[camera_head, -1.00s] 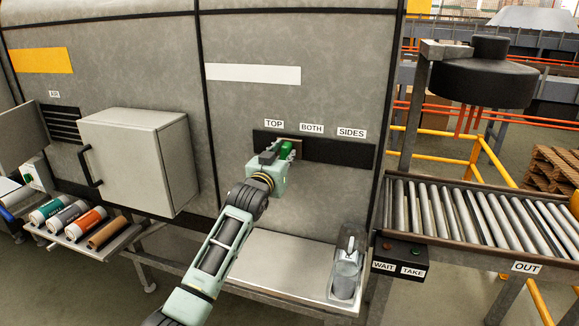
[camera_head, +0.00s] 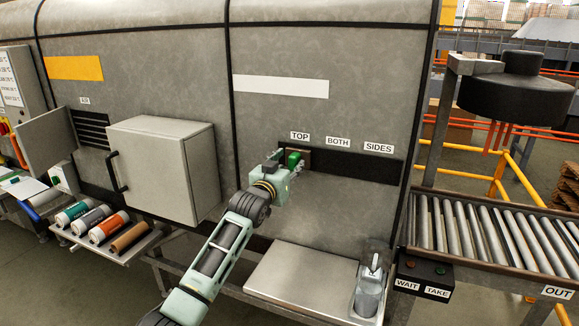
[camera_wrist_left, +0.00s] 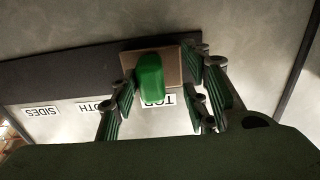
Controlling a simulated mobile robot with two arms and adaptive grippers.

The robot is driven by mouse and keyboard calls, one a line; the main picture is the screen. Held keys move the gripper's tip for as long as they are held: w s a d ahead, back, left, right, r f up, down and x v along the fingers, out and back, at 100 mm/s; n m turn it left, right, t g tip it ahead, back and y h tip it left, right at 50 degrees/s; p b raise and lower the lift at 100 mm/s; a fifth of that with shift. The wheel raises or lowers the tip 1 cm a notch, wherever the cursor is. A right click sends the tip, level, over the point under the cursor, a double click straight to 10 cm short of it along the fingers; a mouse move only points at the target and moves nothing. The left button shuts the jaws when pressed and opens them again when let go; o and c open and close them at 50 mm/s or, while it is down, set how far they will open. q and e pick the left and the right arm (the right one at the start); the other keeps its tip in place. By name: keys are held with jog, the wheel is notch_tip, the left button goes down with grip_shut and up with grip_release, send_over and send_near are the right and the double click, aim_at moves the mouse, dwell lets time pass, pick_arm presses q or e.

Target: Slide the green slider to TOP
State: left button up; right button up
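The green slider (camera_head: 293,157), on a brown plate, sits at the left end of the dark slot strip (camera_head: 345,167), just below the TOP label (camera_head: 300,135). My left gripper (camera_head: 282,165) is at the slider. In the left wrist view the slider (camera_wrist_left: 149,76) stands between the spread fingers of the left gripper (camera_wrist_left: 161,82). The finger at picture left is close to it, and a gap shows on the other side. The TOP label (camera_wrist_left: 160,100) is partly hidden there. My right gripper is not in view.
The BOTH label (camera_head: 338,142) and SIDES label (camera_head: 378,148) lie right of TOP. A grey box (camera_head: 160,170) sticks out left of my arm. A metal shelf (camera_head: 300,280) with a spray bottle (camera_head: 370,285) is below. A roller conveyor (camera_head: 490,235) stands at right.

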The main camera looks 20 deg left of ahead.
pick_arm(q)
jog(key=shift+s+d, duration=0.1)
jog(key=shift+d, duration=0.25)
jog(key=shift+s+a, duration=0.1)
jog(key=shift+s, duration=0.5)
jog(key=s, duration=1)
jog(key=shift+s+a, duration=0.3)
jog(key=shift+s, duration=0.05)
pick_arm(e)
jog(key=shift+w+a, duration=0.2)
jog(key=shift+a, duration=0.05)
